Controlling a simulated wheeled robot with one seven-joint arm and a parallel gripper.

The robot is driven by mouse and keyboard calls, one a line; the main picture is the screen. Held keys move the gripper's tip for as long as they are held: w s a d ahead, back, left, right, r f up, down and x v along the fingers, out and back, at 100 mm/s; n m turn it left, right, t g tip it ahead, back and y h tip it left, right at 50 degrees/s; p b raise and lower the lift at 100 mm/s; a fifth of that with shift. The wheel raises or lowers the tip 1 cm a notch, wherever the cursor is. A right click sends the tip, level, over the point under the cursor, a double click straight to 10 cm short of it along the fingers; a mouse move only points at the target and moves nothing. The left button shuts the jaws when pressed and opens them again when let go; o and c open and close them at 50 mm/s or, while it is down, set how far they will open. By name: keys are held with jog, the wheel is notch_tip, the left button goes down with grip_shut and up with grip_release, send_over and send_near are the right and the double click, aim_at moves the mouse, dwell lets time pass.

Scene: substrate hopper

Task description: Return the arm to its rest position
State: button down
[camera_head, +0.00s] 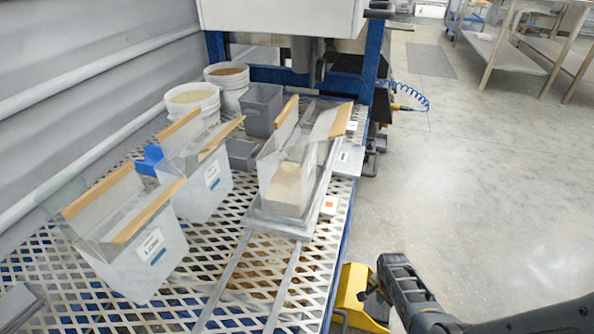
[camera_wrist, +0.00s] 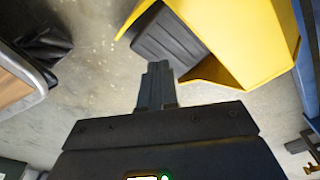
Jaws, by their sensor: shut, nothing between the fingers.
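My gripper (camera_head: 372,287) is at the lower right in the head view, past the right edge of the mesh bench and beside a yellow foot pedal housing (camera_head: 352,298). In the wrist view my gripper (camera_wrist: 157,66) is shut and empty, with its fingers pointing over the concrete floor. The yellow housing (camera_wrist: 238,38) with its dark pedal (camera_wrist: 168,47) lies just beyond the fingertips in that view. I cannot tell the exact gap between them.
The mesh bench (camera_head: 120,308) holds open clear bags (camera_head: 148,257), a bag with tan material on a grey tray (camera_head: 262,217), and white buckets (camera_head: 192,99). A blue frame (camera_head: 373,70) stands behind. The floor (camera_head: 480,190) at the right is clear.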

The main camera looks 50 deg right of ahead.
jog(key=s+a+n+t+h, duration=0.1)
jog(key=a+n+t+h, duration=0.1)
jog(key=a+n, duration=0.35)
jog(key=s+a+r+n+t, duration=0.3)
jog(key=a+r+n+t, duration=0.15)
jog(key=a+r, duration=0.7)
jog(key=s+a+r+n+t, duration=0.35)
jog(key=a+r+n, duration=0.35)
jog(key=r, duration=0.7)
jog(key=s+a+r+n+t+y+p, duration=0.1)
jog(key=a+r+n+t+p, duration=0.1)
jog(key=r+p, duration=1.1)
jog(key=s+a+r+n+t+y+p, duration=0.1)
jog(key=a+r+p, duration=0.4)
jog(key=r, duration=3)
jog(key=t+y+p, duration=0.1)
jog(key=t+p, duration=0.1)
jog(key=p, duration=0.5)
jog(key=shift+a+n+p, duration=0.2)
jog(key=shift+n+p, duration=0.2)
